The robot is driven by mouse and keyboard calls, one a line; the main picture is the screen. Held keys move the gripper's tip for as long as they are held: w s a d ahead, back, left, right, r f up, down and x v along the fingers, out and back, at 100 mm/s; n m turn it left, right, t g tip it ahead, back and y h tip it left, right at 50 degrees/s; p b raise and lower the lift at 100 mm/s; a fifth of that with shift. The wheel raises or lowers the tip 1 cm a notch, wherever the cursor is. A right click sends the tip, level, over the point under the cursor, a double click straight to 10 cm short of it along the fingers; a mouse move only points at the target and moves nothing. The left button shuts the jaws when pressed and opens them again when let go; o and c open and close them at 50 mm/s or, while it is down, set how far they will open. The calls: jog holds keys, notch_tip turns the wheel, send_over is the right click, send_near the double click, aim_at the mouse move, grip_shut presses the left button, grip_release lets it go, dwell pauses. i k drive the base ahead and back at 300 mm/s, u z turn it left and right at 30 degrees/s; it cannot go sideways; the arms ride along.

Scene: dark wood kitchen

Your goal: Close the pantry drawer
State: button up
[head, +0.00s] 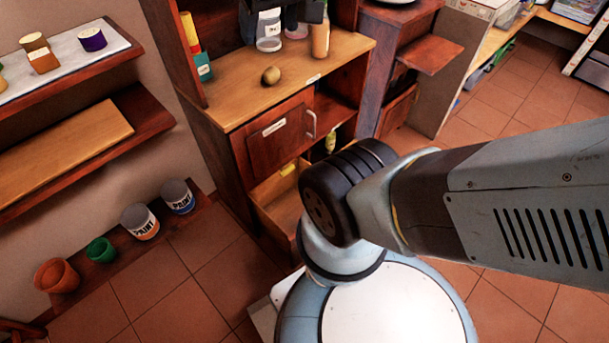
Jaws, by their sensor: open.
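The wooden cabinet (240,112) stands at upper centre, with a light wood top. Low in it, a drawer (284,204) is pulled out, with its pale inside showing. Its front and right part are hidden behind my arm. A small yellow thing (288,168) shows at the drawer's back. Above the drawer is a shut dark wood door (275,135) with a label and a pale handle. My arm reaches in from the right, and its dark joint covers the area beside the drawer.
Paint cans (140,221), a green pot (101,250) and an orange pot (56,276) stand on a low ledge at left. A round brown thing (271,75) sits on the cabinet top. Tiled floor (190,278) is clear left of my base.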

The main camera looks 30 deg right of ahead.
aim_at(277, 204)
jog(key=u, duration=0.4)
jog(key=k, duration=1.3)
jog(key=z, duration=0.6)
jog(key=i, duration=1)
jog(key=u, duration=0.05)
